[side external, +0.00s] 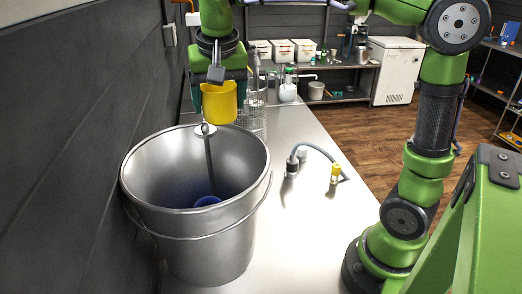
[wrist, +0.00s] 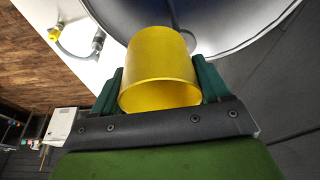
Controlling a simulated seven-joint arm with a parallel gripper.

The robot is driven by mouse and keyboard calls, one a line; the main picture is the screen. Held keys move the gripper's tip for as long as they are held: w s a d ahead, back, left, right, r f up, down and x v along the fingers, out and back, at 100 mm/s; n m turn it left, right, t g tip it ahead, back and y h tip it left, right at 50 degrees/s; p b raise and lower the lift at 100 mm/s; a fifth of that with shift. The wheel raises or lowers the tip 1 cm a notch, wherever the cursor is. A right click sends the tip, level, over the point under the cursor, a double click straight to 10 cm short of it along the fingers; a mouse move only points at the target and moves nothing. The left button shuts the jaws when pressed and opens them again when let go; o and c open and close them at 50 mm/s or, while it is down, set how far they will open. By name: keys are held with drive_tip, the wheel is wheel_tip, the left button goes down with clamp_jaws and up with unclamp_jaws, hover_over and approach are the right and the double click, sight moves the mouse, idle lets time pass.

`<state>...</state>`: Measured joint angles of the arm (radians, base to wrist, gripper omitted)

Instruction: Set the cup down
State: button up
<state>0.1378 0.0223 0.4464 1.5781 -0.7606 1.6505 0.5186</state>
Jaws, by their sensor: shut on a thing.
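The yellow cup (side external: 219,104) is held by my gripper (side external: 216,78) above the far rim of a large metal bucket. In the wrist view the cup (wrist: 160,62) sits between the two dark green fingers of my gripper (wrist: 160,85), which are shut on it from both sides. The cup is apart from the worktop (side external: 288,225) below. Part of its far side is hidden.
The metal bucket (side external: 222,245) stands at the left of the worktop, with a rod and a blue thing (side external: 207,201) inside. A grey hose with a yellow fitting (side external: 335,173) lies to the right.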

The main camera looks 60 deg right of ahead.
drive_tip(key=s+a+r+n, duration=0.1)
drive_tip(key=s+a+r, duration=0.1)
drive_tip(key=s+a, duration=0.5)
drive_tip(key=s+a+r+n, duration=0.1)
drive_tip(key=s+a+n, duration=0.15)
drive_tip(key=a, duration=0.85)
drive_tip(key=s+a+f+m, duration=0.2)
drive_tip(key=s+a+f, duration=0.3)
drive_tip(key=f, duration=0.4)
drive_tip(key=s+a+f+m, duration=0.1)
drive_tip(key=s+a+f, duration=0.4)
drive_tip(key=f, duration=0.4)
drive_tip(key=s+a+f+m, duration=0.2)
drive_tip(key=s+a+f, duration=0.3)
drive_tip(key=f, duration=0.4)
drive_tip(key=w+d, duration=0.4)
drive_tip(key=w+d+f, duration=0.1)
drive_tip(key=w+d, duration=0.3)
drive_tip(key=w, duration=0.1)
drive_tip(key=w+d+f, duration=0.1)
drive_tip(key=w+d, duration=0.3)
drive_tip(key=shift+w+d+f, duration=0.2)
drive_tip(key=shift+w+d, duration=0.1)
drive_tip(key=shift+s+a+x, duration=0.1)
drive_tip(key=shift+x, duration=1.05)
drive_tip(key=shift+s+a+x, duration=0.1)
drive_tip(key=shift+a+x, duration=0.05)
drive_tip(key=shift+x, duration=1)
drive_tip(key=shift+f, duration=0.15)
